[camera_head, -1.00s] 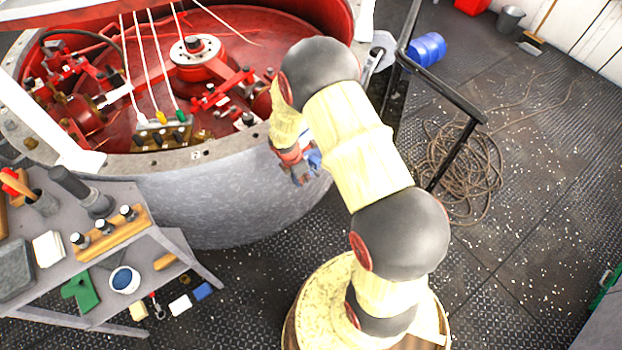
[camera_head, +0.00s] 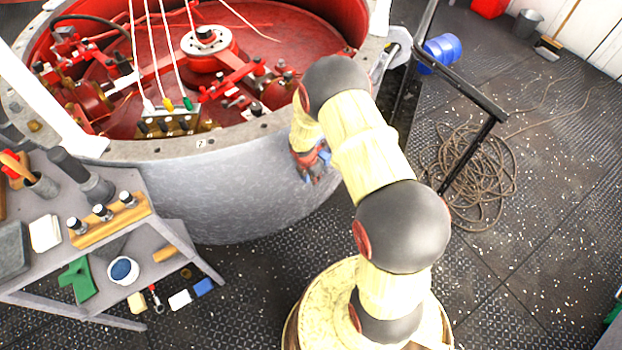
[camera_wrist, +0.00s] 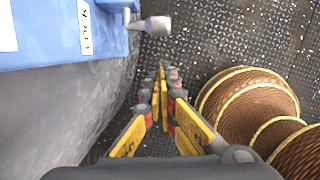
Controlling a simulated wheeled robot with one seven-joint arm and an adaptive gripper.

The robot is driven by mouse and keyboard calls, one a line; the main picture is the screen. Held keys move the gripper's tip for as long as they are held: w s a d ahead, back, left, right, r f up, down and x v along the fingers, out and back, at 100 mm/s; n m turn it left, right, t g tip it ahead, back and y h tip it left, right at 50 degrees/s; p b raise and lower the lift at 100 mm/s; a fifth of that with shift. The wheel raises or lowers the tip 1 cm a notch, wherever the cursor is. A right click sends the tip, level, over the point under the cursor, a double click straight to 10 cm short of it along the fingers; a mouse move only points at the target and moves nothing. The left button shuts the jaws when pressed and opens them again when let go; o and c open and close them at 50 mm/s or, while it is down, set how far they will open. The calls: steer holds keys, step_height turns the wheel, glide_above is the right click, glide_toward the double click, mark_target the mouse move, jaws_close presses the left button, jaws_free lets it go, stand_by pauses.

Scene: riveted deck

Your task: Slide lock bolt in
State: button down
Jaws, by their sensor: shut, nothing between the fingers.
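In the head view a grey metal fitting (camera_head: 397,42) sits at the vessel's right rim, partly behind the railing; I cannot tell how far any bolt is in. My gripper (camera_wrist: 162,70) has its yellow-sided fingers together and empty, apart from the handle and below it in the wrist view. In the head view my gripper (camera_head: 314,178) is beside the vessel's outer wall, below the rim, partly hidden by my arm.
The round vessel (camera_head: 215,190) with red machinery fills the upper left. A black railing (camera_head: 460,85) stands right of it. Coiled rope (camera_head: 470,175) and a blue drum (camera_head: 440,52) are on the deck. A tool bench (camera_head: 175,235) stands at left. Deck at far right is mostly clear.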

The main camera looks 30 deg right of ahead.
steer(key=d, duration=0.2)
steer(key=shift+w+d+b, duration=0.3)
steer(key=shift+w, duration=0.1)
steer(key=shift+w+d+p, duration=0.15)
steer(key=shift+d+p, duration=0.3)
steer(key=shift+d, duration=0.1)
steer(key=shift+w+d+p, duration=0.15)
steer(key=shift+d+p, duration=0.25)
steer(key=shift+d, duration=0.1)
steer(key=shift+a, duration=0.1)
